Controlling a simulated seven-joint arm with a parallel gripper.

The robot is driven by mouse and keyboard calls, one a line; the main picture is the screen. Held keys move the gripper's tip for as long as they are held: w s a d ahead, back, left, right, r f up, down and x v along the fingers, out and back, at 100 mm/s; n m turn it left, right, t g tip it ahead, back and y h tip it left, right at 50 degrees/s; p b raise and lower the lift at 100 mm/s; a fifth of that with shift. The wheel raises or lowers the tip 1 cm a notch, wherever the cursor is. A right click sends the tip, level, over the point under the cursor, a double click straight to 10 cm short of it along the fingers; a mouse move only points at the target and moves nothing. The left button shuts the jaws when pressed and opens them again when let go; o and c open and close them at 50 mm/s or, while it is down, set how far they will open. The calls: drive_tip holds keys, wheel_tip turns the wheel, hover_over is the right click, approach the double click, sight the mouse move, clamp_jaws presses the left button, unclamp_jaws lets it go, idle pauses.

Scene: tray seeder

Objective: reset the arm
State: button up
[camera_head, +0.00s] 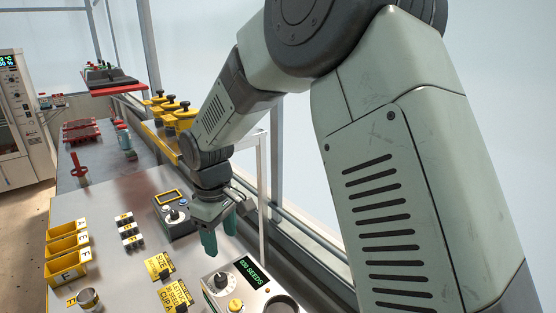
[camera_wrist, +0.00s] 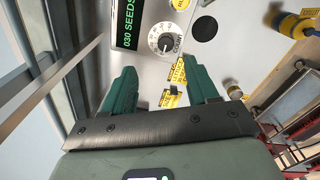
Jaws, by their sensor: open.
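My gripper (camera_head: 219,236) hangs above the metal bench (camera_head: 130,205), with its green fingers pointing down. In the wrist view my gripper (camera_wrist: 163,85) shows two green fingers spread apart with nothing between them. A seeder box with a lit "030 SEEDS" display (camera_head: 249,272) and a dial (camera_head: 221,280) stands just in front of the fingers. The same display (camera_wrist: 127,22) and dial (camera_wrist: 166,43) show beyond the fingertips in the wrist view. I cannot tell the exact gap between fingers and bench.
Yellow bins (camera_head: 68,248) stand at the left of the bench. A dark control box (camera_head: 174,213) is beside my gripper, with yellow labels (camera_head: 159,266) in front. A white frame post (camera_head: 262,175) is close on the right.

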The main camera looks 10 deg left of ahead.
drive_tip(key=s+d+r+m+t, duration=0.1)
drive_tip(key=s+d+r+m, duration=0.15)
drive_tip(key=d+r, duration=0.5)
drive_tip(key=s+d+r+m+t, duration=0.2)
drive_tip(key=d+r+m, duration=0.1)
drive_tip(key=d+r, duration=0.5)
drive_tip(key=s+d+r+m+t, duration=0.2)
drive_tip(key=s+d+m, duration=0.6)
drive_tip(key=s+d, duration=0.4)
drive_tip(key=s+r, duration=0.1)
drive_tip(key=s, duration=0.2)
drive_tip(key=shift+d+r, duration=0.3)
drive_tip(key=shift+r, duration=0.05)
